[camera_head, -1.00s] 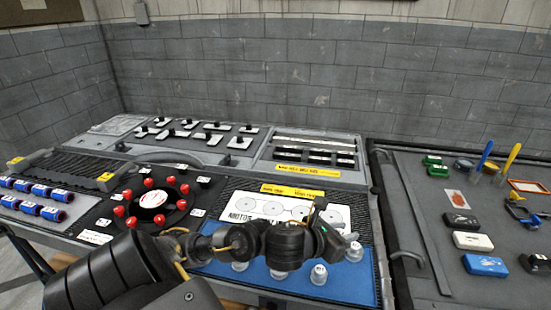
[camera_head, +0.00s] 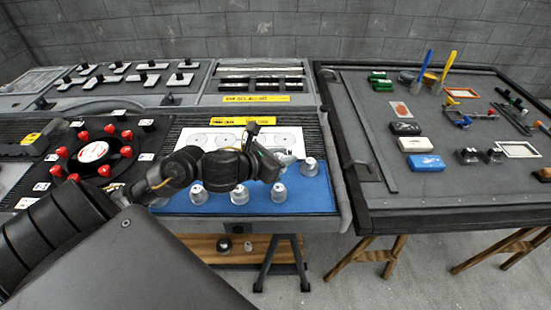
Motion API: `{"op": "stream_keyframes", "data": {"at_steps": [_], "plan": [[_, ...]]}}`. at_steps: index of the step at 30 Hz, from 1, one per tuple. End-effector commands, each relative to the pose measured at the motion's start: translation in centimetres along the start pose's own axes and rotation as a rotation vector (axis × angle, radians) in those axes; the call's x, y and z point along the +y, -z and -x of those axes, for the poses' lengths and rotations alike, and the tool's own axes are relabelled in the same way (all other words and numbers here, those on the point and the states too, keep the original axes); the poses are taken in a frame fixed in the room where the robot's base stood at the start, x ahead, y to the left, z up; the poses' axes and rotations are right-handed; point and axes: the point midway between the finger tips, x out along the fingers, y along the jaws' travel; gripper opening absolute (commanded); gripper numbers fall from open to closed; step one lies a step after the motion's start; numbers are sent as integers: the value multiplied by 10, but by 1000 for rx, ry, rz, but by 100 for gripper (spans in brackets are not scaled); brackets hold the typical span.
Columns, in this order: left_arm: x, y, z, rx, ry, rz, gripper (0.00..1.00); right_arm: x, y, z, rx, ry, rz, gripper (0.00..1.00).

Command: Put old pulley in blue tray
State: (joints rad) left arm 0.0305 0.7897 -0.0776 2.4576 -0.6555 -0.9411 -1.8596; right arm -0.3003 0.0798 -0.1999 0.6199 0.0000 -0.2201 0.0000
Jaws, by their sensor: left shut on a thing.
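A blue tray or mat (camera_head: 316,195) lies on the front of the left bench, with several silver knob-like parts (camera_head: 239,194) standing upright on it. My left gripper (camera_head: 279,160) is over the tray's back edge, beside the silver part at the right (camera_head: 309,167). It is shut on a small pale grey thing (camera_head: 288,156). The gripper hides most of this thing, so I cannot tell for sure that it is the old pulley. My left arm hides part of the tray's left side. My right gripper is not in view.
A white sheet with circles (camera_head: 228,138) lies behind the tray. A dark round fixture with red knobs (camera_head: 94,152) is to the left. A dark-framed table (camera_head: 400,212) at the right holds small blocks and tools. A low wooden shelf (camera_head: 205,247) shows below.

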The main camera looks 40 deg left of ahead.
Motion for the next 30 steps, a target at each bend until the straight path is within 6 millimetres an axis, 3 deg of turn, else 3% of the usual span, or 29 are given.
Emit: {"op": "stream_keyframes", "data": {"at_steps": [6,12,23,30], "plan": [[40,8,-36,1,-3,9,0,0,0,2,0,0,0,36],[61,35,-67,1,-1,7,0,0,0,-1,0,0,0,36],[72,46,-81,-2,0,1,0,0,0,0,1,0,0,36],[74,72,-94,-1,0,7,0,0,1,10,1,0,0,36]]}}
